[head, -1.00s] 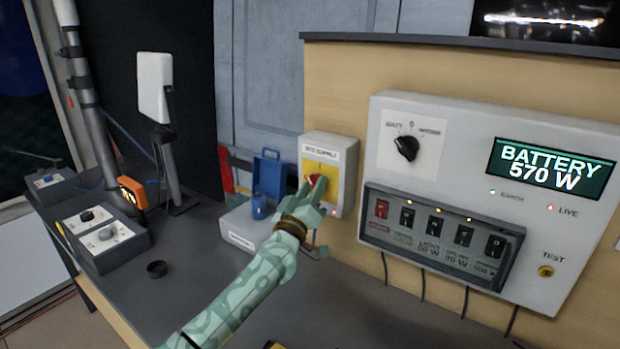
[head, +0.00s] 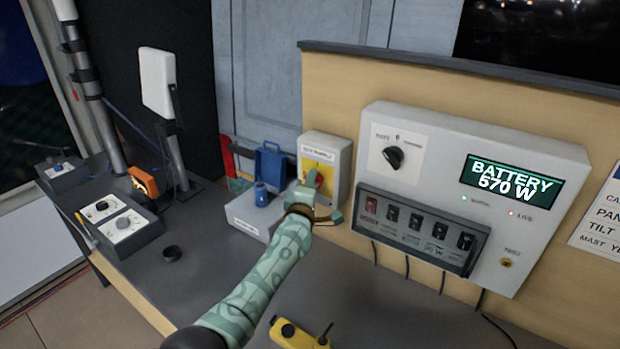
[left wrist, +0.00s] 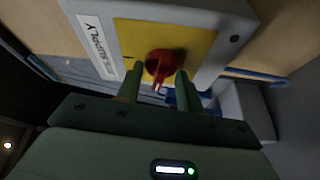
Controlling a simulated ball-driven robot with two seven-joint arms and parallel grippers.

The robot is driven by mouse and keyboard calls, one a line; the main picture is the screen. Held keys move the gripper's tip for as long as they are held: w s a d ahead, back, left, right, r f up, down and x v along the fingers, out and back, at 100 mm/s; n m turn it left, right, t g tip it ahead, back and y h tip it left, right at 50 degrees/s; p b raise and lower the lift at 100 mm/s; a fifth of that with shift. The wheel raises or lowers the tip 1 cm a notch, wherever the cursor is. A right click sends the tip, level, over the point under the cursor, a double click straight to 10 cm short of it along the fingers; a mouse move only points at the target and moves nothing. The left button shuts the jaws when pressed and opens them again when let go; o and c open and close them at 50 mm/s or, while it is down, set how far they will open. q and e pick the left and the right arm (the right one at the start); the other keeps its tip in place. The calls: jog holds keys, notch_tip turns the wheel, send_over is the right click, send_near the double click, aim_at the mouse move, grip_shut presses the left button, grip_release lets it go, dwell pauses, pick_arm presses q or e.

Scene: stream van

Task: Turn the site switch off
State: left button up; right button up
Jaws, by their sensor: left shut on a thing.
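The site switch is a red rotary handle (head: 319,179) on a yellow plate (head: 325,165), on the front of a white box (head: 342,150) labelled as site supply. In the left wrist view the red handle (left wrist: 165,66) sits at the fingertips, in front of the yellow plate (left wrist: 205,42). My left gripper (head: 312,187) reaches the box from below and is shut on the handle. Its two green fingers (left wrist: 157,82) stand on either side of it. The fingers partly hide the handle, and its exact angle is hard to tell. My right gripper is not in view.
Right of the box hangs a white panel (head: 450,140) with a dial, breaker row and a display reading battery, about 570 W. A yellow device (head: 297,335) lies on the grey bench (head: 390,310).

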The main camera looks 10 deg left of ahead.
pick_arm(q)
jog(key=shift+n+g+p, duration=0.3)
jog(key=shift+n+p, duration=0.35)
jog(key=shift+n, duration=0.15)
jog(key=o, duration=1)
